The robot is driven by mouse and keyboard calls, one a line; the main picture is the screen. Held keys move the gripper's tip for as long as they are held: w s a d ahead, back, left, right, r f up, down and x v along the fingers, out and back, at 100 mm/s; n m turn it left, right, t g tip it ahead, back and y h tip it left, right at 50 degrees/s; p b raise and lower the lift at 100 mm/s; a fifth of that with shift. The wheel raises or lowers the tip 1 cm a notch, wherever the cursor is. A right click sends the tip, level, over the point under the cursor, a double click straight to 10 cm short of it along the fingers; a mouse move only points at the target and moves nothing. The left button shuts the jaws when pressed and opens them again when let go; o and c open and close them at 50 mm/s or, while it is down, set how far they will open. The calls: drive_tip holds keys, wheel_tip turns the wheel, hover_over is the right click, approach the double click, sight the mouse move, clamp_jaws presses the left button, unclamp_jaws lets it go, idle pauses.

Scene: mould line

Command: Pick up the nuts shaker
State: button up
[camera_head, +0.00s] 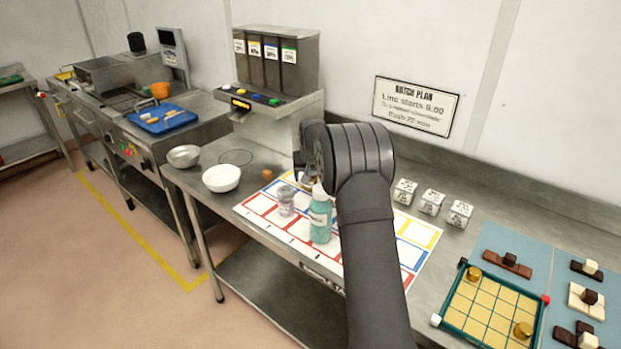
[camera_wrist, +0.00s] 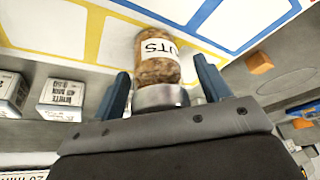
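The nuts shaker (camera_wrist: 157,64) is a clear jar of brown pieces with a white label, partly readable as "UTS", and a metal cap. In the wrist view it lies between the two blue fingers of my gripper (camera_wrist: 164,72), its cap nearest the palm. Gaps show on both sides of it, so my gripper is open and not holding it. In the head view my gripper (camera_head: 306,175) is over the back part of the marked mat, and my arm hides most of that spot; I cannot clearly make out the nuts shaker there.
A pale labelled shaker (camera_head: 286,201) and a teal bottle (camera_head: 320,218) stand close by on the mat (camera_head: 262,207). White labelled cubes (camera_head: 431,202) are to the right. A white bowl (camera_head: 221,179), metal bowl (camera_head: 184,156) and orange block (camera_head: 267,175) are to the left.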

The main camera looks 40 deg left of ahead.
drive_tip(key=c, duration=1)
